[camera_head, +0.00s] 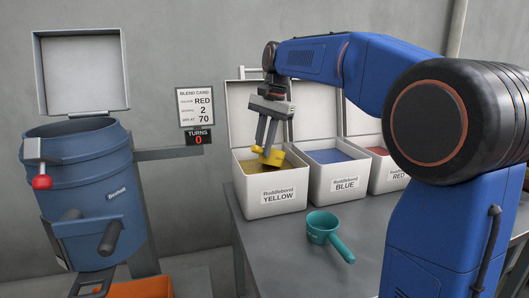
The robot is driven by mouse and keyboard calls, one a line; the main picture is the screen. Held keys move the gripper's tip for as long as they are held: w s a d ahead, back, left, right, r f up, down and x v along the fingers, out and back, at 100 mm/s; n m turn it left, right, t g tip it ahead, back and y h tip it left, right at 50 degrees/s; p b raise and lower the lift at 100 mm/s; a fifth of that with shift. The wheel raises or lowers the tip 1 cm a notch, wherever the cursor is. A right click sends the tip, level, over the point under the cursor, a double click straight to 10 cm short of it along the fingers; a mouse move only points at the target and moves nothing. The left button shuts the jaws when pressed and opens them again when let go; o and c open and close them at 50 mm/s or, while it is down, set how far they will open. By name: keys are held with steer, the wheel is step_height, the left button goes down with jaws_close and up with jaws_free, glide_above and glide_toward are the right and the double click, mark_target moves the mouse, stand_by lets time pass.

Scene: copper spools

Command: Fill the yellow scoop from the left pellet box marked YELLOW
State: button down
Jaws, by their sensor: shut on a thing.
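My gripper (266,142) points down over the left pellet box (270,197), which is white and labelled YELLOW. It is shut on the yellow scoop (269,157). The scoop is tilted and sits at the box's opening, near the right part of the rim. Yellow pellets (254,167) show inside the box to the left of the scoop. The box's lid (240,105) stands open behind it. Whether the scoop touches the pellets or holds any, I cannot tell.
The BLUE box (338,185) and RED box (388,180) stand open to the right. A teal scoop (326,233) lies on the grey table (285,265) in front. A blue drum (95,190) with raised lid stands left, beside a blend card (195,107) reading RED, 2, 70.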

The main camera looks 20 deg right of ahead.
steer(key=shift+s+a+r+t+h, duration=0.15)
steer(key=shift+s+a+r+t, duration=0.15)
steer(key=shift+r, duration=0.35)
steer(key=shift+s+a+r+t+h, duration=0.15)
steer(key=shift+s+a+r+t, duration=0.1)
steer(key=shift+r, duration=0.35)
steer(key=shift+s+a+r+t+h, duration=0.35)
steer(key=shift+s+a+r, duration=0.1)
steer(key=shift+r, duration=0.2)
steer(key=shift+s+a+r+t+h, duration=0.3)
steer(key=shift+s+a+r+h, duration=0.15)
steer(key=shift+r, duration=0.25)
steer(key=shift+s+a+r+t+h, duration=0.3)
steer(key=shift+s+a+r, duration=0.2)
steer(key=shift+r, duration=0.15)
steer(key=shift+r, duration=0.1)
steer(key=shift+r+n+t+h, duration=0.3)
steer(key=shift+r+t+h, duration=0.15)
steer(key=shift+r, duration=0.5)
